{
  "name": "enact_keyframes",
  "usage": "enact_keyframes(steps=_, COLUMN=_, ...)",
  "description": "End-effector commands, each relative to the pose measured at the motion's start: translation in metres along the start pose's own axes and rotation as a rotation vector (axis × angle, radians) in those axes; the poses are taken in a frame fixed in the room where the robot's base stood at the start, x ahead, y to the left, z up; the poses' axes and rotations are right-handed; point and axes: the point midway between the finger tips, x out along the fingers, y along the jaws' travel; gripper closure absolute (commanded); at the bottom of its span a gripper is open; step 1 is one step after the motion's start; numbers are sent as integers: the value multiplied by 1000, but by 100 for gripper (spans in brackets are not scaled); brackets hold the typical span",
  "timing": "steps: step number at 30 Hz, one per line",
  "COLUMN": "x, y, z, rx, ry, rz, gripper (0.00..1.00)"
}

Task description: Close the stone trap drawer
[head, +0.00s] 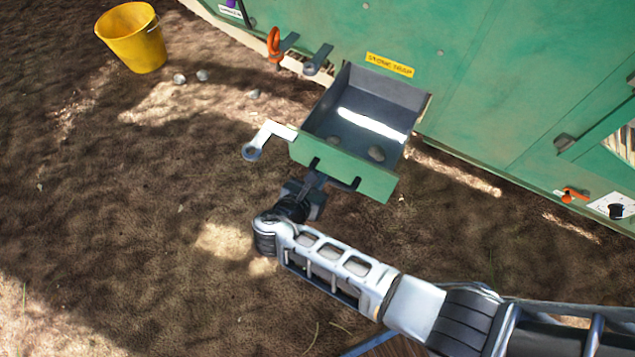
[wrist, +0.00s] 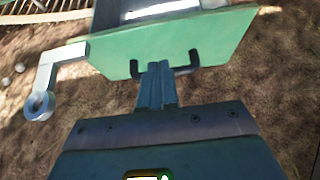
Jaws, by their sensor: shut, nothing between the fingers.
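The stone trap drawer (head: 345,175) stands pulled out from the green machine, with its dark tray showing and a few stones inside. Its green front panel also shows in the wrist view (wrist: 112,58), with a dark bar handle (wrist: 190,68) on it. My gripper (head: 318,178) is at the drawer's front, by the handle. In the wrist view my gripper (wrist: 158,68) has its fingers together, pointing at the panel near the handle's middle. I cannot tell whether the fingertips touch the panel. Nothing shows between the fingers.
The green machine (head: 480,70) fills the upper right. A white crank lever (head: 268,134) sticks out left of the drawer. An orange hook-like part (head: 273,44) is above it. A yellow bucket (head: 133,42) and loose stones (head: 180,79) are at upper left. Bare soil lies in front.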

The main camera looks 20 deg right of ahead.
Motion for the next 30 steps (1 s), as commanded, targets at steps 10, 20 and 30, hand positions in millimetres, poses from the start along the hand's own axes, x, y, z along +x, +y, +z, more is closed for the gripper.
enact_keyframes(steps=10, x=71, y=-1, z=-4, rx=3, ry=2, rz=-2, gripper=100)
enact_keyframes(steps=20, x=98, y=0, z=17, rx=3, ry=3, rz=0, gripper=100)
enact_keyframes(steps=30, x=99, y=0, z=19, rx=3, ry=3, rz=0, gripper=100)
